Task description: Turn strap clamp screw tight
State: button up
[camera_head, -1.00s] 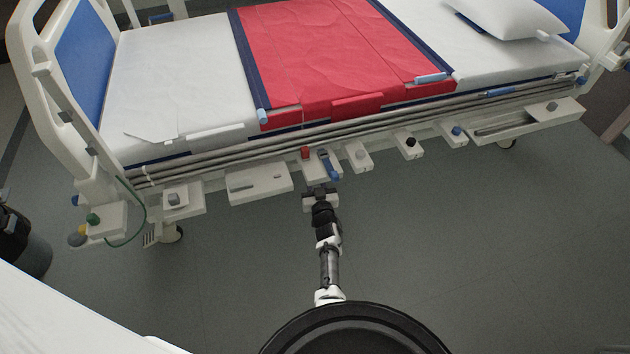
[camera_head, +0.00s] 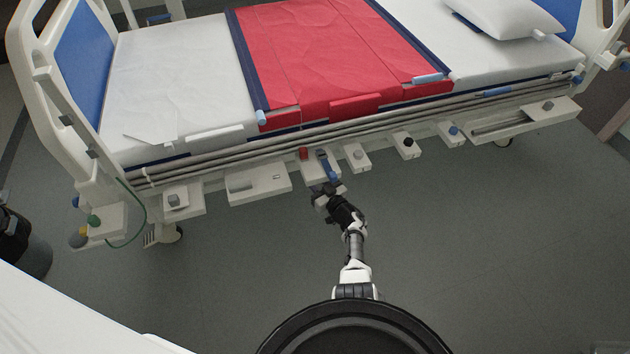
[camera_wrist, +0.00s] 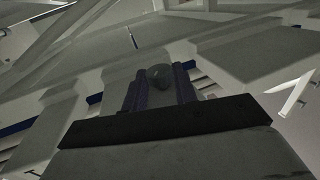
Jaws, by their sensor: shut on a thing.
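The strap clamp appears as a narrow blue piece (camera_head: 329,168) with a dark upper end, on a pale bracket (camera_head: 310,170) at the bed's near side. My gripper (camera_head: 328,188) is at the lower end of this blue piece, at the bracket's front edge. In the wrist view, the two dark purplish fingers of my gripper (camera_wrist: 158,88) stand on either side of a grey rounded screw head (camera_wrist: 159,74) and are shut on it. The lower part of the screw is hidden behind the dark bar of my gripper. How tight the screw is cannot be seen.
A red block (camera_head: 303,154) sits left of the clamp on the same bracket. Brackets with a grey knob (camera_head: 357,154), a black knob (camera_head: 408,142) and a blue knob (camera_head: 454,131) stand to the right. Grey bed rails (camera_head: 230,157) run behind. The floor (camera_head: 480,230) in front is clear.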

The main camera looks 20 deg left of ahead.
jog(key=o, duration=1)
jog(key=shift+d, duration=0.1)
jog(key=p+v, duration=0.4)
jog(key=v, duration=0.9)
jog(key=shift+s+d+p, duration=0.25)
jog(key=shift+p, duration=0.05)
